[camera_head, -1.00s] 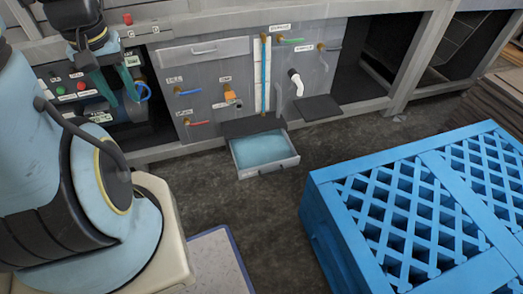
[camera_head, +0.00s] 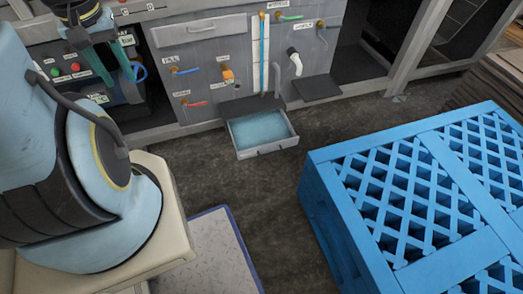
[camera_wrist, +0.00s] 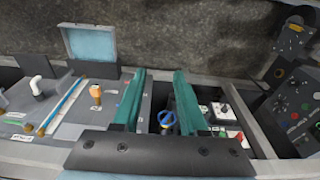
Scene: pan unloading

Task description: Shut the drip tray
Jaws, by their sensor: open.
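The drip tray (camera_head: 266,149) is a grey, shallow drawer with a light blue inside. It is pulled out low at the front of the grey panel, below a clear tube with blue in it. In the wrist view the tray (camera_wrist: 90,27) shows at the upper left, seen from above and turned around. My gripper (camera_head: 121,83) has two teal fingers and is at the upper left in the head view, in front of the control panel. The gripper (camera_wrist: 158,75) is open and empty in the wrist view, apart from the tray.
A blue lattice crate (camera_head: 405,165) fills the lower right, with a strip of dark floor (camera_head: 240,190) between it and my arm. Small valves and a white pipe (camera_head: 295,60) stick out of the panel. A dark flat plate (camera_head: 317,87) juts out right of the tray.

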